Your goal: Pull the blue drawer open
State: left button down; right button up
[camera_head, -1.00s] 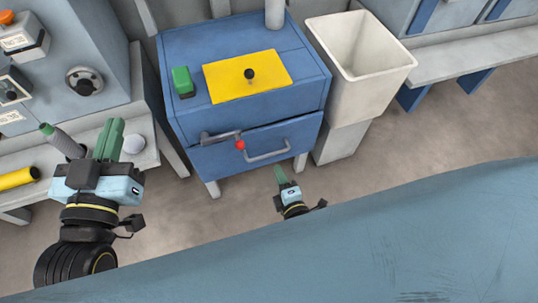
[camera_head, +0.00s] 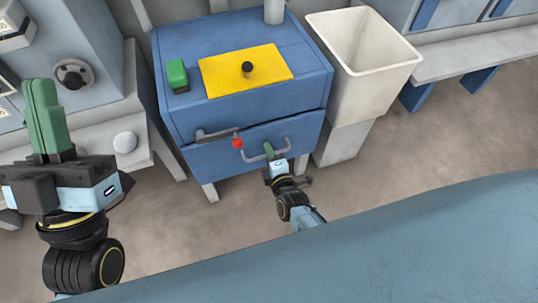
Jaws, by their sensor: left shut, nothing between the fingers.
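The blue drawer (camera_head: 215,164) is in the front of a blue cabinet and looks shut. Its grey bar handle (camera_head: 284,151) is on the right part of the drawer front. My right gripper (camera_head: 268,148) is at the handle, its green fingertips overlapping the bar. Whether the fingers are around the bar or only in front of it is too small to tell. My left gripper (camera_head: 42,112) is at the far left, away from the drawer, with its green fingers together and nothing between them.
A grey lever with a red knob (camera_head: 238,143) sits just left of the handle. The cabinet top carries a yellow plate (camera_head: 222,84) with a black knob and a green block (camera_head: 177,75). A white bin (camera_head: 365,80) stands right. The floor in front is clear.

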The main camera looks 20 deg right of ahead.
jog(key=shift+c, duration=0.3)
grip_shut()
